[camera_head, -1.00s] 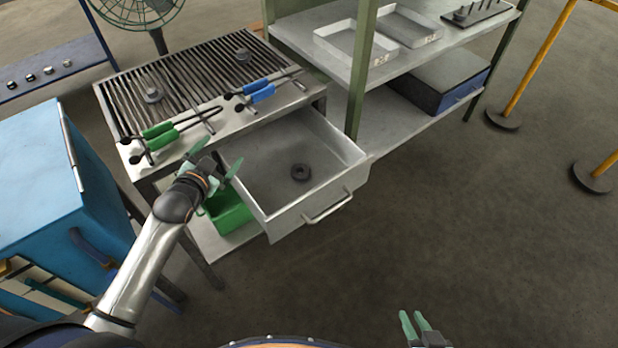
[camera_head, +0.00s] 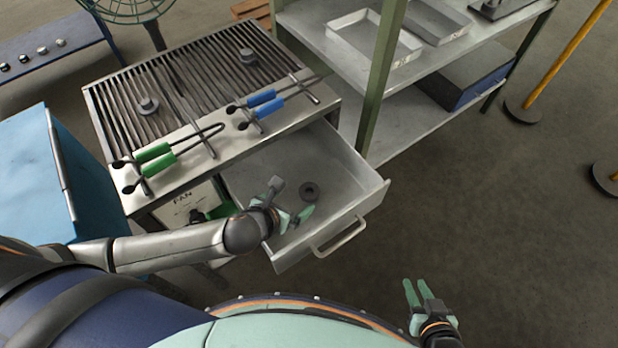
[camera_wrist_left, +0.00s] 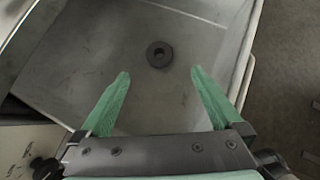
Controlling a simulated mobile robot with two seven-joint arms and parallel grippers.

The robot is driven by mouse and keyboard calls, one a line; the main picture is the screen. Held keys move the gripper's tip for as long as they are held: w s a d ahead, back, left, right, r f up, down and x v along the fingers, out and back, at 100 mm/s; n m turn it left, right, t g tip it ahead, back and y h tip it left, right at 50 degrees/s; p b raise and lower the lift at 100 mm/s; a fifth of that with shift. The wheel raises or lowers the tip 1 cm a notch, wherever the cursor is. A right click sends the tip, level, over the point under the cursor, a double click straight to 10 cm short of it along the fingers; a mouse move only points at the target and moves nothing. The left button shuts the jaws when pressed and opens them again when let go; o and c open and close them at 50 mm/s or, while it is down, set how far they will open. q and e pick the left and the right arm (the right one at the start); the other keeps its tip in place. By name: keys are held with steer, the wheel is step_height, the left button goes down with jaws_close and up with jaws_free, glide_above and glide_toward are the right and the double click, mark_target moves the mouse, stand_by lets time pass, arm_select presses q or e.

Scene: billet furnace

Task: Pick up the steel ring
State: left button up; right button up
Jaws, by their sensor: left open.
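The steel ring (camera_head: 309,191) is a small dark ring lying flat on the floor of the open drawer (camera_head: 345,208). In the left wrist view the ring (camera_wrist_left: 159,54) lies ahead of the fingertips, roughly centred between them. My left gripper (camera_head: 293,201) is over the drawer, just left of the ring in the head view. Its green fingers (camera_wrist_left: 158,75) are spread apart with nothing between them. My right gripper (camera_head: 418,290) is at the bottom right over the floor, away from the drawer. Its two fingers stand apart and it is empty.
A slatted table (camera_head: 215,140) above the drawer holds green-handled tongs (camera_head: 160,160) and blue-handled tongs (camera_head: 265,103). A shelf rack (camera_head: 400,125) with trays stands right of the drawer. A blue cabinet (camera_head: 30,180) is at the left.

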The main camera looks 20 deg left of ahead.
arm_select(q)
steer(key=b, duration=0.1)
glide_toward(311, 190)
steer(key=shift+w+d+f, duration=0.15)
steer(key=shift+w+d, duration=0.15)
steer(key=shift+b+x, duration=0.85)
steer(key=shift+x, duration=2)
steer(key=shift+a, duration=0.2)
jaws_close()
